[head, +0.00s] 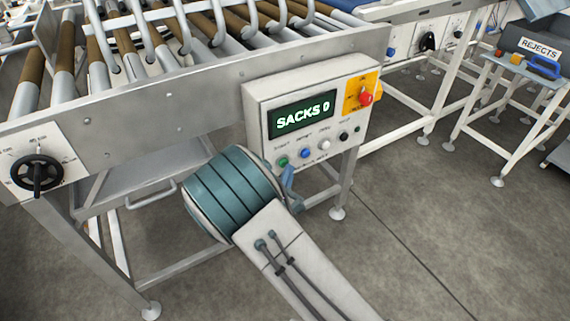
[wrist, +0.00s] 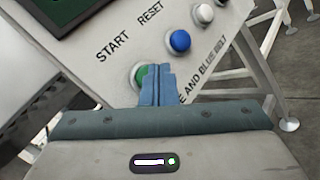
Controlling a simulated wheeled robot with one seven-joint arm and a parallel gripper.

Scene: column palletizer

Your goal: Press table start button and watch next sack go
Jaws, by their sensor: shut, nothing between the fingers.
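The green start button (wrist: 139,75) sits under the word START on the control panel. My gripper (wrist: 157,68) is shut and empty, with its blue fingertips right at the button and covering part of it. Whether the tips touch or press it I cannot tell. In the head view my gripper (head: 288,172) is in front of the lower part of the control box (head: 257,95), and the green button (head: 283,162) shows just left of the fingers. The display (head: 303,114) reads SACKS 0. No sack is in view.
A blue button (wrist: 180,41) marked RESET and a white button (wrist: 204,13) lie to the right. A red knob on a yellow plate (head: 365,97) is at the box's right end. The roller table (head: 150,60) stands behind. A REJECTS stand (head: 540,49) is far right.

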